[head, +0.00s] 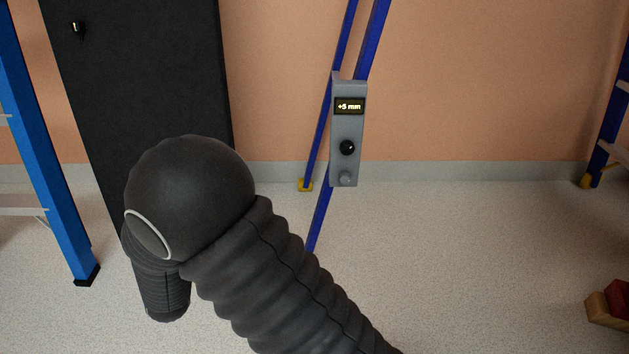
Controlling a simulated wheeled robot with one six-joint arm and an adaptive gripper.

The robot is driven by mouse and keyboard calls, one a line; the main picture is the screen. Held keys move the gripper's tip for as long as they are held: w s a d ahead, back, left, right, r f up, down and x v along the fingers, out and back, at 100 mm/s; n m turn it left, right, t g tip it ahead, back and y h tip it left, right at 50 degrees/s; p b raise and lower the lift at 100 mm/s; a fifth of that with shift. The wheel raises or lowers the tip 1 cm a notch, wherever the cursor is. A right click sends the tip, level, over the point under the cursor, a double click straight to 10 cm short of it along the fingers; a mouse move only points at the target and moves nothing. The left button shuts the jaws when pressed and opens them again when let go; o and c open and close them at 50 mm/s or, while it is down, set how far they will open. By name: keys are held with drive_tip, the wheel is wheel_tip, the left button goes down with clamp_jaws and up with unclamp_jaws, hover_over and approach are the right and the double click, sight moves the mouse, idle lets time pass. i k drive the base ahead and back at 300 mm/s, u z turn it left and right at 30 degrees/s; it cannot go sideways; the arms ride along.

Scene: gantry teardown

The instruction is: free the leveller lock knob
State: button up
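A grey leveller box (338,128) is fixed on a blue gantry leg (373,38), right of the picture's middle. Its small display (349,106) reads "+5 mm". A black round knob (347,148) sits below the display, and a grey knob (346,178) sits at the bottom of the box. I cannot tell from the labels which of them is the lock knob. My dark arm crosses the lower middle, left of and below the box, apart from it. My gripper is not in view.
A dark panel (150,75) stands against the orange wall at the left. A blue ladder-like leg (45,150) is at the far left, another blue leg (606,150) at the far right. Wooden and red blocks (608,308) lie lower right. The speckled floor (480,250) between is clear.

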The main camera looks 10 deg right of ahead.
sight(344, 178)
drive_tip(key=u, duration=1.3)
drive_tip(key=k, duration=0.85)
drive_tip(key=z, duration=2.1)
